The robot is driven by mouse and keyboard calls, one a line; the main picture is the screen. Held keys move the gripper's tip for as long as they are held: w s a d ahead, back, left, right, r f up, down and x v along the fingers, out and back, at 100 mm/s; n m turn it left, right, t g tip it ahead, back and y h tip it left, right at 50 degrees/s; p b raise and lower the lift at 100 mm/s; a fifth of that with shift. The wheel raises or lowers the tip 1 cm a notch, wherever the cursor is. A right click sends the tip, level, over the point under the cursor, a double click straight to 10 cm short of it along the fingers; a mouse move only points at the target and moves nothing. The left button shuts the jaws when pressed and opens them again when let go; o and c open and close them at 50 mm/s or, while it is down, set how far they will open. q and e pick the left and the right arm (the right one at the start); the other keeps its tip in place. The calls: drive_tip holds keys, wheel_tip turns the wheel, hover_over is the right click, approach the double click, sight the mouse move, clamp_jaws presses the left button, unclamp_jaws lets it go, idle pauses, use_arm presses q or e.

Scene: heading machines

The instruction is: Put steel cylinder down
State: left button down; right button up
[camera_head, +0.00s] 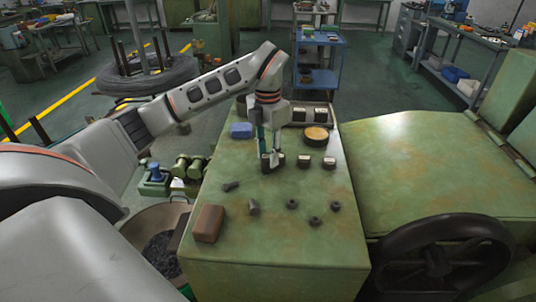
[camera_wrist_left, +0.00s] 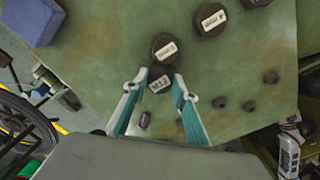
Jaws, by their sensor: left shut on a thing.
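My left gripper (camera_head: 270,158) points down over the green machine top, near its left middle. In the head view the cylinder (camera_head: 266,164) is a small dark shape at the fingertips, partly covered. It is close to the surface; I cannot tell whether it touches. A labelled dark round piece (camera_wrist_left: 165,48) stands just beyond it. My right gripper is not in view.
Two more labelled dark pieces (camera_head: 303,160) (camera_head: 329,162) stand to the right. A blue block (camera_head: 241,130) and a round tan-topped tin (camera_head: 316,134) lie behind. Small dark nuts (camera_head: 315,221), a grey cylinder (camera_head: 253,208) and a brown block (camera_head: 209,223) lie in front, with bare surface between.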

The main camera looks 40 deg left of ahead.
sight(267, 156)
use_arm(q)
drive_tip(key=shift+f, duration=0.2)
drive_tip(key=shift+f, duration=0.1)
drive_tip(key=c, duration=1.6)
unclamp_jaws()
wheel_tip(267, 156, up, 12)
drive_tip(key=shift+f, duration=0.1)
drive_tip(key=c, duration=0.5)
drive_tip(key=shift+s+r, duration=0.1)
drive_tip(key=shift+r, duration=0.1)
